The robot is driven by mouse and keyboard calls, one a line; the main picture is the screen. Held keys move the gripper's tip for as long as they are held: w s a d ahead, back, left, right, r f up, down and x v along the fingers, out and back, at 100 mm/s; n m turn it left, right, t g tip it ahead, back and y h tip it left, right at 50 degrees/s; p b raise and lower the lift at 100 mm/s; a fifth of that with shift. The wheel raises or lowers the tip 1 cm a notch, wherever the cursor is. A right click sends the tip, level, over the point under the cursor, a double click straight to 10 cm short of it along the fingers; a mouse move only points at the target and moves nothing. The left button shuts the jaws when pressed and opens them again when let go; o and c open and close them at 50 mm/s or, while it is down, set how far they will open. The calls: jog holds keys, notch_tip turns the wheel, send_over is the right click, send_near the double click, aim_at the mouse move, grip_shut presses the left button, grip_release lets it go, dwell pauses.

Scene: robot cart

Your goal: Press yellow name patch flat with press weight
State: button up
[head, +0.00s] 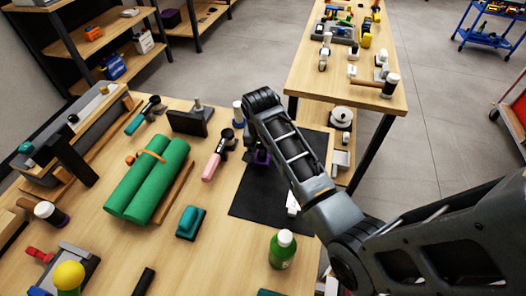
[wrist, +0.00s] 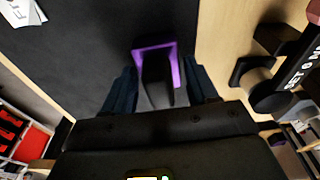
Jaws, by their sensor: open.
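A purple-edged piece with a dark middle (wrist: 172,50) lies on the black mat (wrist: 85,45) in the wrist view; I cannot tell for sure whether it is the press weight. My gripper (wrist: 160,82) is open, with one dark finger on each side of this piece, and contact is not clear. In the head view a bit of purple (head: 261,157) shows beside my arm on the black mat (head: 263,205). My arm hides much of that spot. I make out no yellow name patch in either view.
A pink-handled black tool (head: 212,166) lies just left of the mat. A white label (head: 292,203) lies on the mat. A green bottle (head: 282,250), a teal block (head: 190,222), green rolls (head: 148,180) and a black block with a knob (head: 190,121) stand around. The mat's front left is clear.

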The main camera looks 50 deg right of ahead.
jog(key=shift+r+p, duration=1.05)
jog(key=shift+p, duration=0.05)
jog(key=shift+c, duration=0.4)
grip_shut()
notch_tip(320, 180, up, 10)
dwell(1.1)
